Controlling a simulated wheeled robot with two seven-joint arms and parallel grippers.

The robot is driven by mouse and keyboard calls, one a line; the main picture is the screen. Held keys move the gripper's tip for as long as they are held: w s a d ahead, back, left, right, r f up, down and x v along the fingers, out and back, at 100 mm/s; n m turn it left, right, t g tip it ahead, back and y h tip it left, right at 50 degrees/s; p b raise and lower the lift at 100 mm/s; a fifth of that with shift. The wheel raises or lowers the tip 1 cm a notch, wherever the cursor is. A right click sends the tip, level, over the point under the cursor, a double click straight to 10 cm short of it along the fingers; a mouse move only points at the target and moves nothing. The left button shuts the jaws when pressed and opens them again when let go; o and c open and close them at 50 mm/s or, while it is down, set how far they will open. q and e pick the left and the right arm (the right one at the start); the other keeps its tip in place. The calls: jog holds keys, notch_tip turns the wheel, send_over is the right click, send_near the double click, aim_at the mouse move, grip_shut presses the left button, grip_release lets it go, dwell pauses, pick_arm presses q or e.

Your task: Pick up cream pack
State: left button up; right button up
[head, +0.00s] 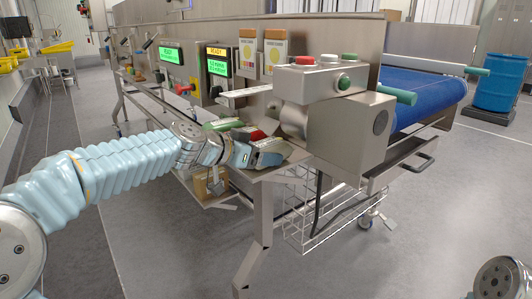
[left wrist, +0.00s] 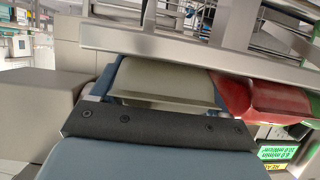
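The cream pack (left wrist: 165,82) shows in the left wrist view, just beyond the dark plate of my left gripper (left wrist: 160,98). Blue edges of the gripper lie at both sides of the pack. Whether they press on it I cannot tell. In the head view my left gripper (head: 270,153) is low over the metal shelf at the machine's near end, and it mostly hides the cream pack. A red pack (left wrist: 265,100) lies right beside the cream one. My right gripper is out of view; only part of that arm shows at the lower right.
A green pack (head: 222,125) lies behind the gripper. A steel control box (head: 350,130) with coloured buttons stands close on the right. A wire basket (head: 325,215) hangs below. A blue conveyor belt (head: 420,95) runs behind. The floor in front is clear.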

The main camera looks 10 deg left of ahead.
pick_arm(q)
jog(key=c, duration=0.5)
jog(key=shift+r, duration=0.1)
jog(key=shift+c, duration=0.4)
jog(key=shift+r, duration=0.2)
